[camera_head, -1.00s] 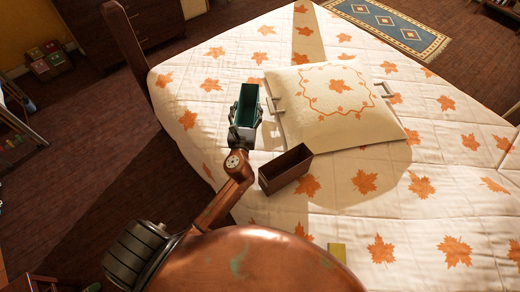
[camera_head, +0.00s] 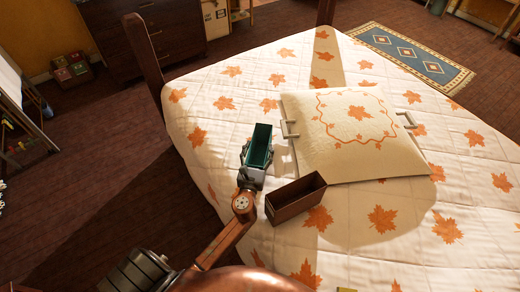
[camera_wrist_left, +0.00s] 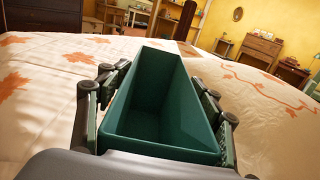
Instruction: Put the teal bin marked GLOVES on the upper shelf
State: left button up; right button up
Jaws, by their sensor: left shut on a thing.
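The teal bin (camera_head: 259,146) is an open, empty, narrow box. My left gripper (camera_head: 254,160) is shut on it, with fingers on both long sides, over the near left part of the bed. In the left wrist view the bin (camera_wrist_left: 165,112) fills the middle, between the fingers of the left gripper (camera_wrist_left: 160,105). No GLOVES marking shows on the faces I see. I cannot tell how far the bin is above the quilt. The upper shelf cannot be made out in these frames. My right gripper is not in view.
A brown open bin (camera_head: 294,198) sits on the leaf-patterned quilt (camera_head: 385,245), just right of my left gripper. A cream padded piece with handles (camera_head: 352,135) lies behind it. A dark wooden bedpost (camera_head: 146,55) rises at the left. Dark floor (camera_head: 95,195) is open left of the bed.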

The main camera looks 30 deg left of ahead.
pick_arm(q)
jog(key=shift+r, duration=0.1)
jog(key=o, duration=2)
